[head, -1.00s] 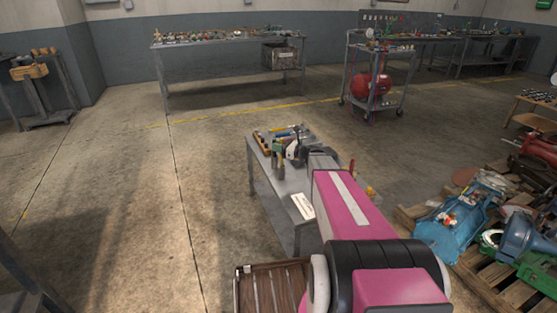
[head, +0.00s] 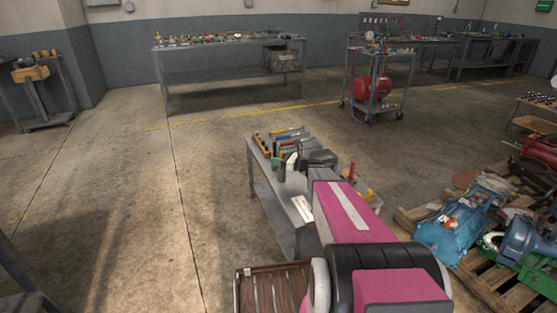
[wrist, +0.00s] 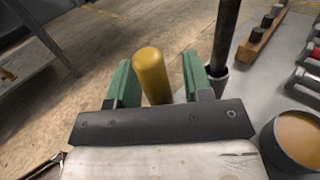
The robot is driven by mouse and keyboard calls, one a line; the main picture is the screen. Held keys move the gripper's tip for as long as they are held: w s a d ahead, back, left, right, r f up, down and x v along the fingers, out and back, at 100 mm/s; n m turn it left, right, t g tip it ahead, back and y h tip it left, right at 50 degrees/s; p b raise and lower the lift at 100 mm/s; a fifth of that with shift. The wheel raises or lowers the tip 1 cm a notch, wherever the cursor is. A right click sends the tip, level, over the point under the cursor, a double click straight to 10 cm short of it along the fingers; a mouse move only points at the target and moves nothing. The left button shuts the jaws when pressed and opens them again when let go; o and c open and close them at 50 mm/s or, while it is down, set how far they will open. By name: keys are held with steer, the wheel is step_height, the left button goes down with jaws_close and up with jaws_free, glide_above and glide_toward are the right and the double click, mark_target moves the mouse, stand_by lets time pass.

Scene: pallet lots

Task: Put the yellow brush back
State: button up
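The yellow brush shows in the wrist view as a thick yellow handle (wrist: 151,76) with a rounded top. Its lower part is hidden behind my gripper's dark front plate, so its bristles and what it stands in are not visible. My gripper (wrist: 159,82) has two green fingers, one on each side of the handle. A gap shows on the right side of the handle, so the fingers look open around it. In the head view my gripper (head: 281,164) is over the near part of the small grey table (head: 264,190); the brush cannot be made out there.
A dark rod (wrist: 226,30) stands in a grey cup right of my fingers. A round tin (wrist: 293,141) is at the lower right. A wooden rack (wrist: 263,35) and several tools lie farther back. A pallet (head: 482,283) with machine parts stands right of the table; the floor left is clear.

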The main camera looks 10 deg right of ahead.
steer(key=v, duration=1.2)
steer(key=s+a+f+n+g+h, duration=0.1)
steer(key=s+a+n+g+h, duration=0.1)
steer(key=s+a+n, duration=0.1)
steer(key=s+a+f+n+g+h, duration=0.2)
steer(key=s+a+n+g, duration=0.1)
steer(key=s+a+n, duration=0.1)
steer(key=s+a+f+n+g+h, duration=0.2)
steer(key=s+a+n+g, duration=0.1)
steer(key=s+n, duration=0.2)
steer(key=shift+s+a+f+n, duration=0.15)
steer(key=shift+s+a+n, duration=0.15)
steer(key=shift+a+n, duration=0.15)
steer(key=s+n+h, duration=0.2)
steer(key=s+n, duration=0.1)
steer(key=s+d+n+g+h, duration=0.1)
steer(key=s+n+h, duration=0.2)
steer(key=n, duration=0.1)
steer(key=s+n+g+h, duration=0.1)
steer(key=s+n+h, duration=0.2)
steer(key=n, duration=0.1)
steer(key=shift+s+d+f, duration=0.1)
steer(key=shift+d+f, duration=0.05)
steer(key=shift+d, duration=0.25)
steer(key=shift+s+d+n+h, duration=0.2)
steer(key=shift+d+n+h, duration=0.05)
steer(key=shift+n+h, duration=0.25)
